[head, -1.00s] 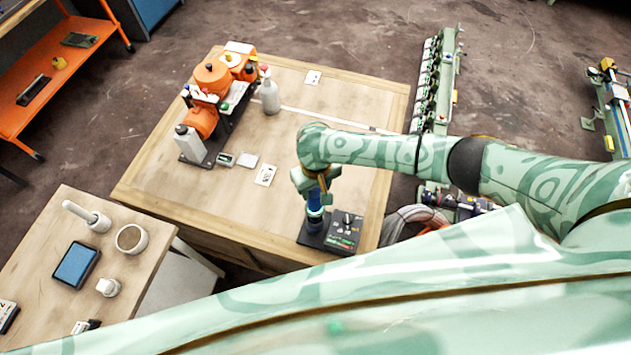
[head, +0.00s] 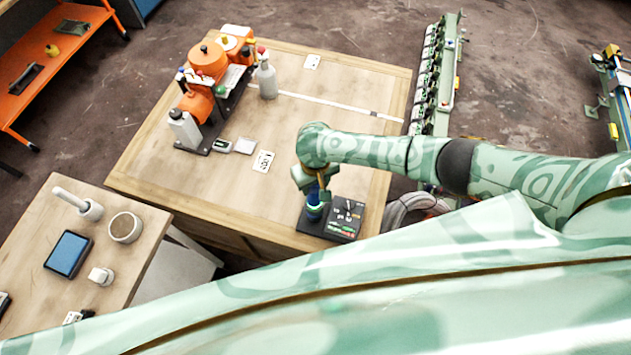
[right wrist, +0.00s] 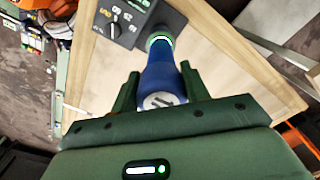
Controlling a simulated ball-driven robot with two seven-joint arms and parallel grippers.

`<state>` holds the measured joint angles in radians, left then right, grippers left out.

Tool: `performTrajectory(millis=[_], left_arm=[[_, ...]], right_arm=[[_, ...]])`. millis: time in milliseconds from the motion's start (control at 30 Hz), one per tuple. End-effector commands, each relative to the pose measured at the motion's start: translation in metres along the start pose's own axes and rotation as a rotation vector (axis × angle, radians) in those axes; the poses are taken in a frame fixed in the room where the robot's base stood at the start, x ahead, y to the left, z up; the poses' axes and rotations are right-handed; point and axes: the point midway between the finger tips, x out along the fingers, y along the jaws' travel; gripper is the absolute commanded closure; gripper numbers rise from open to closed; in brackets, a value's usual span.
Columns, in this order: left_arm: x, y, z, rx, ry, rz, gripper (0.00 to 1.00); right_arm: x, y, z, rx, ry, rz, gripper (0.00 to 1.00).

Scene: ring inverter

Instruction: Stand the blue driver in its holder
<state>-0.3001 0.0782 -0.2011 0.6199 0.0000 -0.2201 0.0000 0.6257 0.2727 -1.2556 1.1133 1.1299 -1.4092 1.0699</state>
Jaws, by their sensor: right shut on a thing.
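The blue driver (right wrist: 164,75) is between the fingers of my right gripper (right wrist: 160,88), which is shut on it. In the head view the driver (head: 314,208) hangs below the right gripper (head: 313,185), over the left part of a black holder base (head: 343,236). The right wrist view shows the driver's far end at a green-lit ring beside the holder's panel (right wrist: 128,22). I cannot tell whether its tip is fully seated. My left gripper is not in view.
An orange machine (head: 207,60) and white bottles stand at the table's back left. A small card (head: 263,161) lies mid-table, and the wooden table (head: 330,100) is otherwise largely clear. A side table (head: 105,190) with a cup and tablet stands at left.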

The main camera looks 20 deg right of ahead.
Motion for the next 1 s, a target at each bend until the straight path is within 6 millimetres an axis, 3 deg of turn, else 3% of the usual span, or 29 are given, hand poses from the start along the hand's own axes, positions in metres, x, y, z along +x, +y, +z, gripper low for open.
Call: performTrajectory(millis=[467, 500, 567, 867, 1000], left_arm=[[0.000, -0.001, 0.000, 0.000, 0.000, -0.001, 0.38], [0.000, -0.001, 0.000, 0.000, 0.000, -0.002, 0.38], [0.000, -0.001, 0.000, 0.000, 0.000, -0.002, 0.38], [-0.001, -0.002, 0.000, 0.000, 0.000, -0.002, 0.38], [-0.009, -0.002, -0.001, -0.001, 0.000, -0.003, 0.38]], right_arm=[[0.002, -0.001, -0.001, 0.000, 0.001, -0.001, 0.88], [0.002, -0.001, -0.001, 0.000, 0.002, -0.001, 0.46], [0.002, 0.000, -0.001, 0.000, 0.001, -0.001, 0.30], [0.002, 0.000, 0.001, 0.000, -0.002, 0.001, 0.29], [-0.014, 0.001, 0.000, 0.001, 0.000, 0.000, 0.29]])
